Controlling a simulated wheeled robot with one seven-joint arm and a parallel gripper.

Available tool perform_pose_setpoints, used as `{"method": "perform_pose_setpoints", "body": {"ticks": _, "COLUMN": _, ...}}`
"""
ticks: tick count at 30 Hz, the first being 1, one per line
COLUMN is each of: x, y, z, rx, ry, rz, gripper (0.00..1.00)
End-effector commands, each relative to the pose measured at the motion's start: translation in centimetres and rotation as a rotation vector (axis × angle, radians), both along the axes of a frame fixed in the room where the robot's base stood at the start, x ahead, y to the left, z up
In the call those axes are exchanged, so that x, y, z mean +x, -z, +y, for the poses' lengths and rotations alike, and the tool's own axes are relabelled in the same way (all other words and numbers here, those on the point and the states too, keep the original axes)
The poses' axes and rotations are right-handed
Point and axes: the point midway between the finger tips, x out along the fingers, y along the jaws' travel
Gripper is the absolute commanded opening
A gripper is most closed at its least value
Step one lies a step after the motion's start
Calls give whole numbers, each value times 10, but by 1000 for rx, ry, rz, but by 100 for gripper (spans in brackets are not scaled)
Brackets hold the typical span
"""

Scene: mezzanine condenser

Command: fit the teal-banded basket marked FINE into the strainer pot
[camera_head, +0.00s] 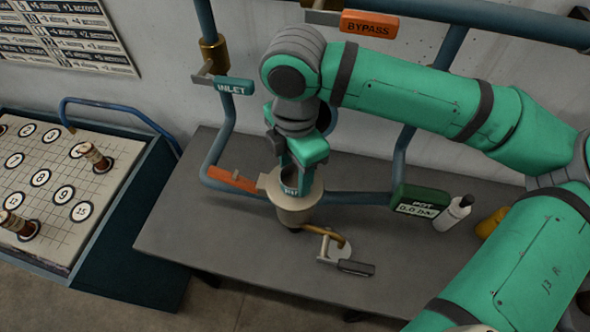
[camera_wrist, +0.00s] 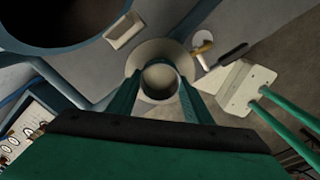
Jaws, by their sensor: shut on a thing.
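The strainer pot (camera_head: 293,217) is a tan metal body on the pipe over the grey bench, with its round mouth facing up. It also shows in the wrist view (camera_wrist: 162,50) as a pale ring. My gripper (camera_head: 298,172) points down over the pot, its green fingers shut on the basket (camera_head: 290,190). Part of a dark label with light letters shows on the basket, not fully legible. In the wrist view the basket's round rim (camera_wrist: 160,80) lies between the fingertips, overlapping the pot's ring. I cannot tell how deep the basket sits in the pot's mouth.
A drain lever (camera_head: 333,245) with a dark handle lies before the pot. A green pressure readout (camera_head: 420,200), white bottle (camera_head: 457,212) and yellow object (camera_head: 491,223) stand right. A numbered board (camera_head: 60,180) with two small cylinders is left.

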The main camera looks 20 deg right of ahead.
Motion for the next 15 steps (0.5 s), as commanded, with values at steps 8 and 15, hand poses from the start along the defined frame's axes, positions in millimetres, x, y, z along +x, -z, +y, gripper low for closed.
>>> {"method": "perform_pose_setpoints", "body": {"ticks": 8, "x": 0, "y": 2, "z": 0, "rx": 0, "ry": 0, "rz": 0, "gripper": 8}}
{"method": "perform_pose_setpoints", "body": {"ticks": 15, "x": 0, "y": 5, "z": 0, "rx": 0, "ry": 0, "rz": 0, "gripper": 64}}
